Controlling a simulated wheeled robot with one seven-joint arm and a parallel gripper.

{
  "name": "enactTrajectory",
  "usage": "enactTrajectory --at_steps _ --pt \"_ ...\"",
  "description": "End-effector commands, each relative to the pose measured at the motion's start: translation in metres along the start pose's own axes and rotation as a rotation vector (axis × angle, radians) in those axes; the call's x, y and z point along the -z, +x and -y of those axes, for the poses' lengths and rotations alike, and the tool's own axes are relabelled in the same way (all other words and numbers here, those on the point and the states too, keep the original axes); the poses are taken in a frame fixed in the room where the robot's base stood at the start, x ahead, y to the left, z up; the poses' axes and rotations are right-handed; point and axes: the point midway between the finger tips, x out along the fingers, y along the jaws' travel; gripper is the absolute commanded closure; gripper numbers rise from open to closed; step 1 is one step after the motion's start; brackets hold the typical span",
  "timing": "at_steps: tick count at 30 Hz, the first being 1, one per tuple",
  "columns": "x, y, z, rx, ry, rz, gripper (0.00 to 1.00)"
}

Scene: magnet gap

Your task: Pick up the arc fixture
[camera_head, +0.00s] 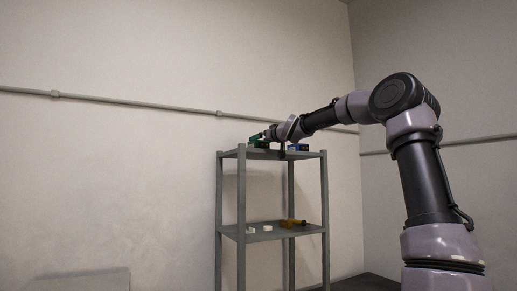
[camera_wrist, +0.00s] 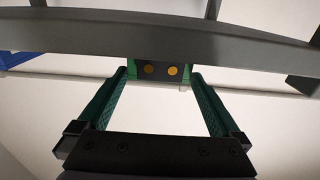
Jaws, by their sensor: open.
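A dark block with green ends and two orange dots (camera_wrist: 160,71) shows in the wrist view, between and just beyond my fingertips; I take it to be the arc fixture, but its full shape is hidden. In the head view, a small green thing (camera_head: 257,145) on the shelf top below my gripper seems to be the same object. My gripper (camera_wrist: 160,76) has green ribbed fingers, spread apart with nothing held between them. In the head view my gripper (camera_head: 258,136) reaches over the left part of the shelf top. Whether a fingertip touches the block cannot be told.
A grey metal shelf (camera_head: 242,191) stands by the wall. A blue object (camera_head: 298,147) lies on its top, right of my gripper. The lower shelf holds white pieces (camera_head: 267,228) and an orange-and-dark item (camera_head: 292,222). A grey bar (camera_wrist: 245,48) crosses the wrist view near the block.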

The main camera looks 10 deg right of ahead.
Motion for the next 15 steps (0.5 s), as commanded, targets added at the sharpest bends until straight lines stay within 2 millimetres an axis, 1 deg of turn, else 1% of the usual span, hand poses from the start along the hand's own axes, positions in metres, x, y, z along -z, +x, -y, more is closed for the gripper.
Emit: enactTrajectory --at_steps 3,7,12,15 --pt "-0.003 0.016 0.001 0.003 0.002 -0.001 0.0" --pt "-0.004 0.03 0.0 0.002 0.002 -0.001 0.0" --pt "-0.004 0.04 -0.001 0.001 0.001 0.001 0.0" --pt "-0.004 0.041 -0.002 0.0 0.0 0.0 0.0"
